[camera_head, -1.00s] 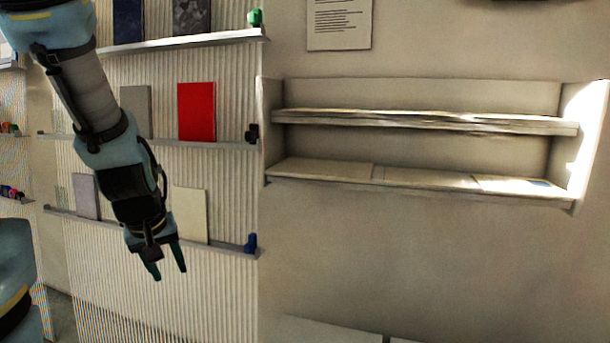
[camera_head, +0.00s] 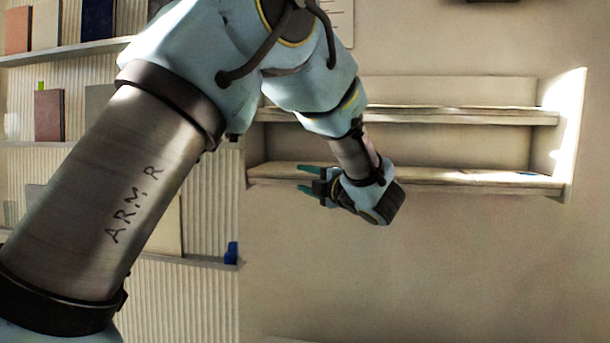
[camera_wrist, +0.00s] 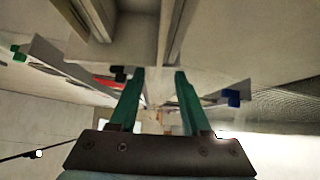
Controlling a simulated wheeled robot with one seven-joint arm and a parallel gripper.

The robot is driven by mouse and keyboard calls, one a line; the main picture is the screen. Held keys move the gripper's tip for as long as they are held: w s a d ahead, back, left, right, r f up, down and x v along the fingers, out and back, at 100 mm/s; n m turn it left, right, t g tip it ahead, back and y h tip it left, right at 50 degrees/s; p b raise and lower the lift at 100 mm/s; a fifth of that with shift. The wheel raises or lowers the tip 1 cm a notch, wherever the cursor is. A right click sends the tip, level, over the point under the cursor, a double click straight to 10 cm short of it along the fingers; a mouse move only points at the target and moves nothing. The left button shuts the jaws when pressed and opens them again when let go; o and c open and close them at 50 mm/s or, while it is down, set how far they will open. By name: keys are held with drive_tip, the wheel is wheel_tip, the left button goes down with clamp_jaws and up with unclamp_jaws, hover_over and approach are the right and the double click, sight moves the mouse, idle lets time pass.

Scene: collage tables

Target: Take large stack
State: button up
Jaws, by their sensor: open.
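My gripper (camera_head: 309,179) is open and empty in the head view, its fingers pointing left in front of the left part of the wall shelf's lower board (camera_head: 480,179). Its two green fingers also show spread apart in the wrist view (camera_wrist: 160,76). I cannot clearly make out a large stack in either view. Flat pale material seems to lie on the lower board, but its edges are hard to tell, and my wrist covers part of the board.
The shelf unit has an upper board (camera_head: 450,114) and a bright right side wall (camera_head: 568,135). Display ledges on the left hold panels, including a dark red one (camera_head: 48,116). A blue object (camera_head: 232,253) sits at the lower ledge's end. The wall below the shelf is clear.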

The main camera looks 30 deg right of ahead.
sight(286, 173)
drive_tip(key=w+p, duration=0.2)
drive_tip(key=w, duration=0.4)
drive_tip(key=shift+a+r, duration=0.1)
drive_tip(key=w+p, duration=0.2)
drive_tip(key=w, duration=0.2)
drive_tip(key=shift+w+a, duration=0.15)
drive_tip(key=shift+w, duration=0.15)
clamp_jaws()
idle(1.0)
